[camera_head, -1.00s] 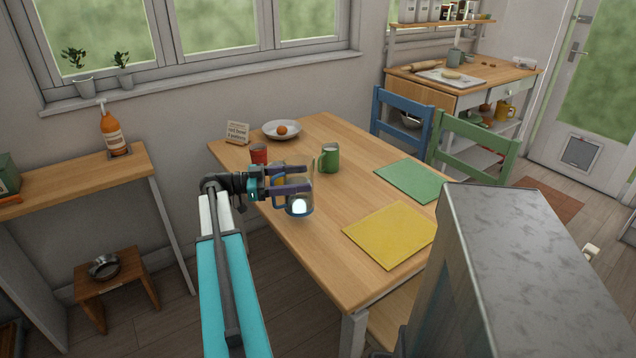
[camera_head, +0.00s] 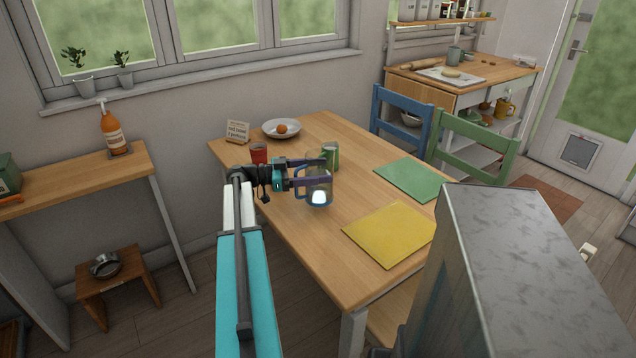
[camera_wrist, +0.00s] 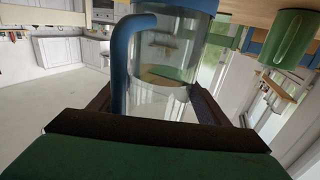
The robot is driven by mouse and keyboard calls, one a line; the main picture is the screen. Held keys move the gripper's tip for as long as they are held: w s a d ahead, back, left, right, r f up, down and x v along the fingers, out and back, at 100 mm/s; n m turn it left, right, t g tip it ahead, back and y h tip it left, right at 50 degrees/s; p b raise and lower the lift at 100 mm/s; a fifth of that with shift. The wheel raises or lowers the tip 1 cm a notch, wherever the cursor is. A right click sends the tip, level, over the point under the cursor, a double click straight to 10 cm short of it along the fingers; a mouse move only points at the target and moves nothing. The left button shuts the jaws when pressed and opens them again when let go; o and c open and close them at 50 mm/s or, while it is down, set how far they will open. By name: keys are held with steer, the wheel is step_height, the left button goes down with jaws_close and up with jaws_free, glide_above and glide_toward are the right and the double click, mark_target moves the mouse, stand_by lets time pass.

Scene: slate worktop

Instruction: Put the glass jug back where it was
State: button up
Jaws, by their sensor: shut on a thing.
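The glass jug (camera_head: 319,189) is clear with a blue handle and a blue band. My gripper (camera_head: 314,173) is shut on it, one finger on each side of its body, over the left part of the wooden table (camera_head: 330,232). In the wrist view the jug (camera_wrist: 160,65) fills the middle between the dark fingers (camera_wrist: 158,105), with its blue handle towards the left. I cannot tell whether its base touches the table.
A green mug (camera_head: 331,152) stands close behind the jug, and also shows in the wrist view (camera_wrist: 288,38). Green (camera_head: 409,179) and yellow (camera_head: 391,234) mats lie right.

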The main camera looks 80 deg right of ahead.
steer(key=shift+f+p, duration=0.3)
steer(key=shift+f, duration=1.35)
steer(key=shift+f, duration=0.1)
steer(key=o, duration=2)
steer(key=shift+f, duration=0.1)
steer(key=b+v, duration=0.2)
steer(key=v, duration=1)
steer(key=shift+a, duration=0.1)
steer(key=shift+w, duration=0.1)
